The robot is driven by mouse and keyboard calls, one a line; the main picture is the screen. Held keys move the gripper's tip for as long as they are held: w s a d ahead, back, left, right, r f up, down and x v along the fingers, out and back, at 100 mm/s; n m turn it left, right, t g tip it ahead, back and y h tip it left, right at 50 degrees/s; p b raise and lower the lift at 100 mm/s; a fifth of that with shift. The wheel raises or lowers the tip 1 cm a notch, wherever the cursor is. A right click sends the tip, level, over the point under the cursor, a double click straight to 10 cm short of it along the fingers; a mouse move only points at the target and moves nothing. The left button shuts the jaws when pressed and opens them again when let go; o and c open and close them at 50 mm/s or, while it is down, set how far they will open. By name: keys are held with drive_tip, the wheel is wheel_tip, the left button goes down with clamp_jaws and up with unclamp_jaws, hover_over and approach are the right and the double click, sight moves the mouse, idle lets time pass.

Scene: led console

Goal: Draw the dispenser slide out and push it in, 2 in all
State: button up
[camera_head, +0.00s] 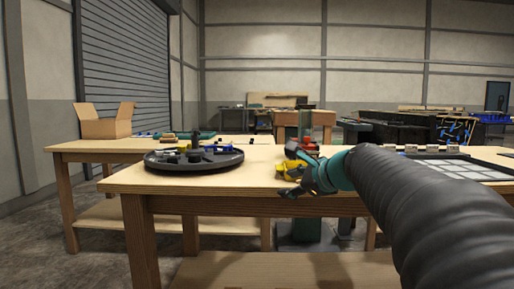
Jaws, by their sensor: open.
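My gripper (292,183) is at the table's front edge, near the middle of the picture. It is small and dark in this view, and its jaws are open. A yellow part (288,167) shows right beside or behind it, with a red part (308,146) just above. These may belong to the dispenser, but my gripper and arm hide much of that spot. I cannot make out the slide or how far out it is. I cannot tell whether the gripper touches the yellow part.
A round dark tray (170,165) with several small parts stands on the wooden table (135,185) to the left. A panel of pale squares (455,170) lies at the right, partly behind my arm. An open cardboard box (105,127) stands on another table at the back left.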

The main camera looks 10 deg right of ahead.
sight(309, 138)
drive_tip(key=w+d+r+m+t, duration=0.1)
drive_tip(key=w+d+r+m, duration=0.1)
drive_tip(key=d+m, duration=0.2)
drive_tip(key=w+d+r+m+t+h+b, duration=0.1)
drive_tip(key=w+d+r+m+t, duration=0.1)
drive_tip(key=d, duration=0.4)
drive_tip(key=w+d+r+m+t+h+b, duration=0.1)
drive_tip(key=w+d+r+m+t, duration=0.1)
drive_tip(key=w+d+r+m, duration=0.1)
drive_tip(key=shift+w+d+r+m, duration=0.1)
drive_tip(key=shift+w+d+m, duration=0.15)
drive_tip(key=shift+d+m, duration=0.5)
drive_tip(key=shift+w+d+r+m, duration=0.1)
drive_tip(key=shift+w+d+m, duration=0.15)
drive_tip(key=shift+d+m, duration=0.45)
drive_tip(key=w, duration=0.4)
drive_tip(key=w+a+p, duration=0.1)
drive_tip(key=w, duration=0.8)
drive_tip(key=shift+w+a+p, duration=0.15)
drive_tip(key=shift+w+p, duration=0.05)
drive_tip(key=shift+p, duration=0.15)
clamp_jaws()
